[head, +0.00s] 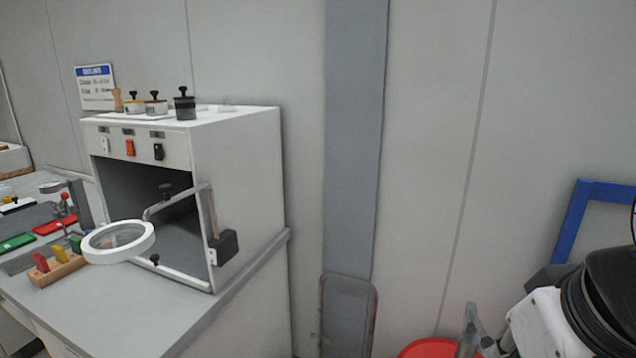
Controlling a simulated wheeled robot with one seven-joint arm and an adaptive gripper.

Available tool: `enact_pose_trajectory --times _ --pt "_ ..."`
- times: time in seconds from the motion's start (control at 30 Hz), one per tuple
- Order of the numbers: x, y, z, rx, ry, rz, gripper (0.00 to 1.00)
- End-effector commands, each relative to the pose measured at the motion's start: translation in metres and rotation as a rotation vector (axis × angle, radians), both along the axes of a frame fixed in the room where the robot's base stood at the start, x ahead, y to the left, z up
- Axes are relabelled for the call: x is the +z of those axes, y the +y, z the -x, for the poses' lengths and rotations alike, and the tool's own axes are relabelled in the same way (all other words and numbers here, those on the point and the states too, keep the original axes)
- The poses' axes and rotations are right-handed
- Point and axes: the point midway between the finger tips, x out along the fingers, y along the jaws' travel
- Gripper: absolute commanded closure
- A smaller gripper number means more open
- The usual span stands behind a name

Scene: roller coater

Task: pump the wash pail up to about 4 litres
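A red rounded rim (430,348), possibly the wash pail, shows at the bottom edge, right of centre. Most of it is cut off by the frame, so I cannot see inside it or any water level. A grey upright piece (469,326) stands at its right side; I cannot tell whether it is a pump. Part of my arm, white and black, fills the lower right corner. My gripper's fingertips are not in view.
A grey bench (150,325) at left carries a white open-fronted cabinet (240,160) with knobbed pots on top. A round magnifier (119,241) and a wooden block (58,268) stand before it. A blue frame (573,220) is at right. A grey wall column (352,140) stands behind.

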Motion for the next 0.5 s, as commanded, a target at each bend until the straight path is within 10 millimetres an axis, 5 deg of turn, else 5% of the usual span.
enact_pose_trajectory --times 0.27,0.5 --pt "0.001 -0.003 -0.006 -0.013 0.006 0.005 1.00" --pt "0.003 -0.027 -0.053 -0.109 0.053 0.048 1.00"
